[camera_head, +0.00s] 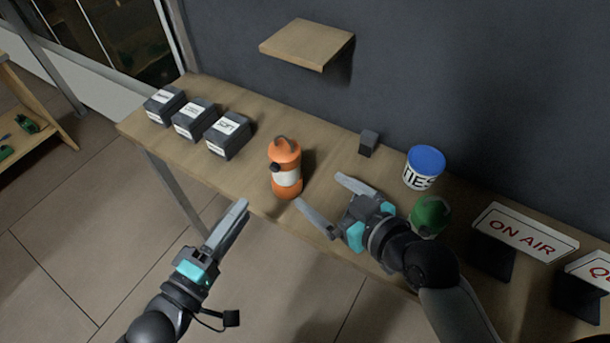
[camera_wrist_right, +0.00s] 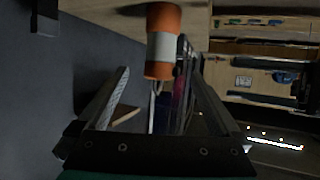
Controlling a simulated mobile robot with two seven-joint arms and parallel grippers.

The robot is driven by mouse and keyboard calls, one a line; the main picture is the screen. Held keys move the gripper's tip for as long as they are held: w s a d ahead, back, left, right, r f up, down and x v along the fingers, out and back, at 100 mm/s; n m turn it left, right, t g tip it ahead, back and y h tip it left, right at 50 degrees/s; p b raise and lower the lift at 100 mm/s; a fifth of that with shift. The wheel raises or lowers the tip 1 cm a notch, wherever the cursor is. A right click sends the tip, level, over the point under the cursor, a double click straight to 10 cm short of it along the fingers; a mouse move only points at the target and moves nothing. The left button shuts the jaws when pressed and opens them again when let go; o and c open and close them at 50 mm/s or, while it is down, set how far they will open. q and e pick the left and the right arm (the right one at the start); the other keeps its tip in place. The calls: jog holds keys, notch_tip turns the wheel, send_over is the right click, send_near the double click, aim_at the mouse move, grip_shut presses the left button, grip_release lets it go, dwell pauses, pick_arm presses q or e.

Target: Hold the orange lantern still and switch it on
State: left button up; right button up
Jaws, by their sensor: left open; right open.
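The orange lantern (camera_head: 284,155) stands upright on the wooden bench, with a pale band round its middle, a dark knob on its side and a loop on top. My right gripper (camera_head: 320,202) is open just to the right of the lantern, its fingers pointing towards it, with a gap between. In the right wrist view the lantern (camera_wrist_right: 163,45) shows ahead of the open fingers, apart from them. My left gripper (camera_head: 240,210) is open and empty in front of the bench edge, to the lower left of the lantern. Whether the lantern is lit cannot be told.
Several dark labelled boxes (camera_head: 194,118) stand left of the lantern on the bench (camera_head: 250,172). To the right are a small dark block (camera_head: 369,142), a blue-lidded tin (camera_head: 425,168), a green object (camera_head: 430,213) and an ON AIR sign (camera_head: 522,232). A small shelf (camera_head: 306,43) juts from the wall.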

aim_at(286, 167)
jog(key=x, duration=1.4)
jog(key=shift+a, duration=0.1)
jog(key=shift+c, duration=0.4)
jog(key=c, duration=1.3)
pick_arm(q)
jog(key=shift+c, duration=0.2)
pick_arm(e)
jog(key=shift+c, duration=0.7)
pick_arm(q)
grip_shut()
